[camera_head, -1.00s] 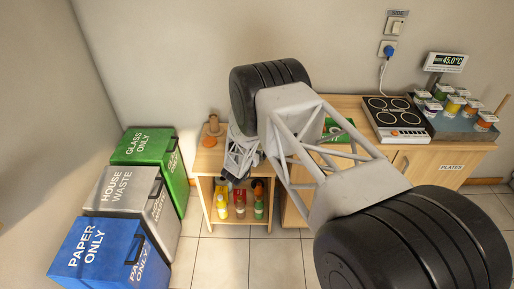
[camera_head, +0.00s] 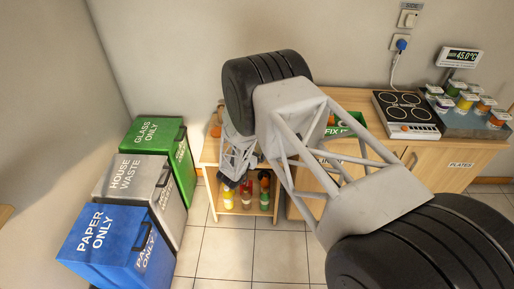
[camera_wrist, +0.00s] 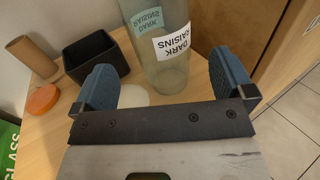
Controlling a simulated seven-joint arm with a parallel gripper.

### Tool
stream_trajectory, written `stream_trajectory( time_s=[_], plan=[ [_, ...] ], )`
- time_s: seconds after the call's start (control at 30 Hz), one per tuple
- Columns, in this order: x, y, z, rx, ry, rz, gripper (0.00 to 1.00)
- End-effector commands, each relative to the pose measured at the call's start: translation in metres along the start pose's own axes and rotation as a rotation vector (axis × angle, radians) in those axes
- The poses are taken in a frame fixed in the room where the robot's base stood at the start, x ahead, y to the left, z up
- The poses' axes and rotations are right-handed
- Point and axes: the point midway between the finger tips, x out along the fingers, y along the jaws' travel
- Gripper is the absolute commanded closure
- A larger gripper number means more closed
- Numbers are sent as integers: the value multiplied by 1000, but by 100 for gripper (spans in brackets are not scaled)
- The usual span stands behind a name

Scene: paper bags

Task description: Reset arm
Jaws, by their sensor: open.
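My gripper (camera_wrist: 163,80) is open in the wrist view, its two blue-padded fingers spread apart with nothing clamped between them. A clear glass jar labelled "DARK RAISINS" (camera_wrist: 165,65) stands just beyond the fingers on a wooden top. Whether the jar reaches between the fingertips is hard to tell. In the head view my arm reaches out over the small wooden shelf unit, and its own links hide most of the gripper and the jar.
A black square container (camera_wrist: 96,58), a brown cylinder (camera_wrist: 32,57) and an orange disc (camera_wrist: 42,99) are left of the jar. Green (camera_head: 150,131), grey (camera_head: 133,175) and blue (camera_head: 100,230) bins stand left. A hotplate (camera_head: 405,112) sits right. Tiled floor before the shelf is clear.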

Motion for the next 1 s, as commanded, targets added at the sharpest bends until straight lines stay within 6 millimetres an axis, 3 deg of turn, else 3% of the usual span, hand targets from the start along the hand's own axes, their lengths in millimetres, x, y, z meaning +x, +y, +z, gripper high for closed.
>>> stream_trajectory(
  time_s=[0.4, 0.57, 0.77, 1.0],
  plan=[
    [1, 0, 1, -2, 1, 1, 0],
    [6, 3, 12, -28, 16, 17, 0],
    [20, 6, 46, -137, 71, 79, 0],
    [38, 7, 115, -368, 151, 224, 0]
  ],
)
